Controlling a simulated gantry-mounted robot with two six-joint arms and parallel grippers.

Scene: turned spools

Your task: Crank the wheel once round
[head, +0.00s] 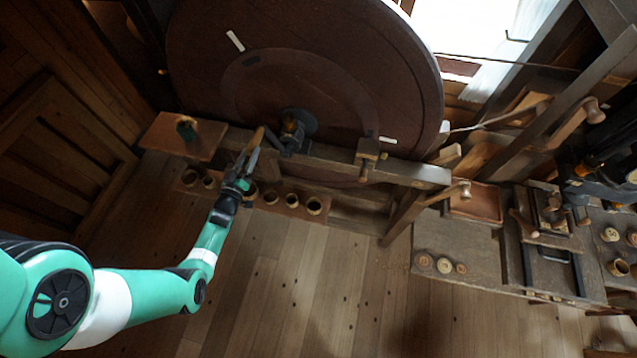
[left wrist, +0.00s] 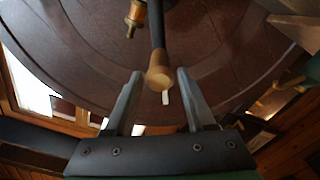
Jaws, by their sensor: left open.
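The big dark red-brown wheel (head: 330,40) stands upright at the back, with a pale mark near its upper left and another at its lower right. A dark hub and crank (head: 290,128) sit at its middle front, with a light wooden crank handle (head: 257,138) pointing down-left. My left gripper (head: 250,157) is open just below the handle. In the left wrist view the handle's round end (left wrist: 158,78) shows between the two fingertips (left wrist: 160,73), with a gap on each side. I cannot tell how deep it lies between them. My right gripper is not seen.
A wooden beam (head: 410,173) runs in front of the wheel. Below it is a shelf with several small round cups (head: 313,205). A small table (head: 165,137) with a dark green object stands left. A workbench (head: 460,245) with spools and tools fills the right. The floor in front is clear.

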